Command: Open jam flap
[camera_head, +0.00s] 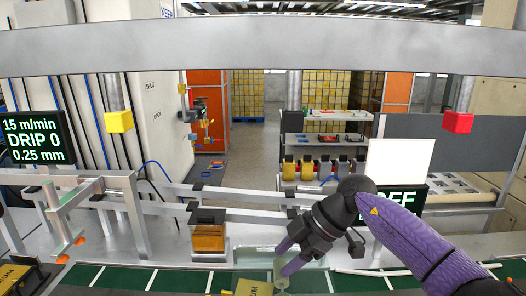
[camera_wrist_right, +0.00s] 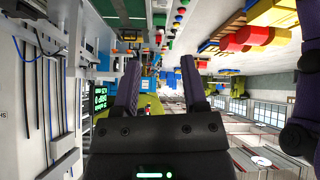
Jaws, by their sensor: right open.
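A clear, pale panel (camera_head: 313,280), which looks like the jam flap, lies at the bottom centre of the head view, over the green conveyor. I cannot tell whether it is open. A small pale knob (camera_head: 282,282) shows beside it. My right gripper (camera_head: 281,259) reaches in from the right, its purple fingers pointing down and left just over the panel and near the knob. Contact cannot be made out. In the wrist view my right gripper (camera_wrist_right: 158,68) has its fingers apart with nothing between them. My left gripper is not in view.
Metal rails (camera_head: 255,215) run behind the belt, with an amber block (camera_head: 208,238) under a dark bracket. A grey beam (camera_head: 260,45) crosses above. A black sign (camera_head: 35,138) stands left.

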